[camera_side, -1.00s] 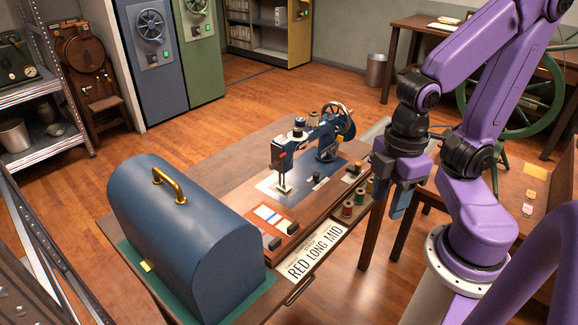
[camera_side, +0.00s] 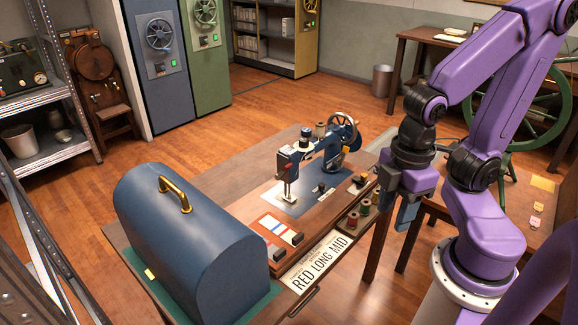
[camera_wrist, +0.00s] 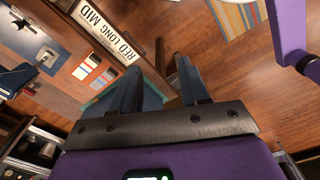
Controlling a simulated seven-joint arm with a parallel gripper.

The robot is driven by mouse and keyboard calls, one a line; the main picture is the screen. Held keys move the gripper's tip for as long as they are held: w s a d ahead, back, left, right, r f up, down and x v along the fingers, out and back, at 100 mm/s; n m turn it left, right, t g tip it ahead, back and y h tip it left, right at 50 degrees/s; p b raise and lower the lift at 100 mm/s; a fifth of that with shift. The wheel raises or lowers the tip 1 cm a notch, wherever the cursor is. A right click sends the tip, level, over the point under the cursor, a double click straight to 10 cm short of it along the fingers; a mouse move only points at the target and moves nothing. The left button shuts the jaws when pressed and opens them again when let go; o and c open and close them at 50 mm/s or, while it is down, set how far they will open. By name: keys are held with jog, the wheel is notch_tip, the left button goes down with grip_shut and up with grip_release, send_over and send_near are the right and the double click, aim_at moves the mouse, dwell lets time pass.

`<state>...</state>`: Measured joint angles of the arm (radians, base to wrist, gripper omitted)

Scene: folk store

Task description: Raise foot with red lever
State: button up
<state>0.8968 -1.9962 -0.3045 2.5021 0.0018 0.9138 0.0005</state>
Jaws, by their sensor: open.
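A dark blue sewing machine (camera_side: 331,150) with a handwheel stands on a wooden base on the table. Its presser foot area (camera_side: 288,199) is above a pale plate; whether the foot is up or down is too small to tell. A small red part, perhaps the red lever, shows on the machine head (camera_side: 287,165), but its position is unclear. My gripper (camera_side: 402,212) is open and empty, to the right of the machine and apart from it. In the wrist view its two fingers (camera_wrist: 158,82) point toward the table edge and floor; part of the machine's blue bed (camera_wrist: 35,52) shows at left.
A blue domed case (camera_side: 192,235) with a brass handle stands left of the machine. A card of coloured swatches (camera_side: 277,229) and a sign reading "RED LONG MID" (camera_side: 320,262) lie in front.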

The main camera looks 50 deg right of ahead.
jog(key=shift+o, duration=0.4)
jog(key=m+t+h, duration=0.2)
jog(key=m, duration=2.9)
send_near(285, 167)
jog(key=shift+d+x, duration=0.1)
jog(key=shift+x, duration=2.05)
jog(key=shift+d+x, duration=0.15)
jog(key=shift+x, duration=2.05)
jog(key=shift+w+f, duration=0.2)
jog(key=shift+w, duration=0.15)
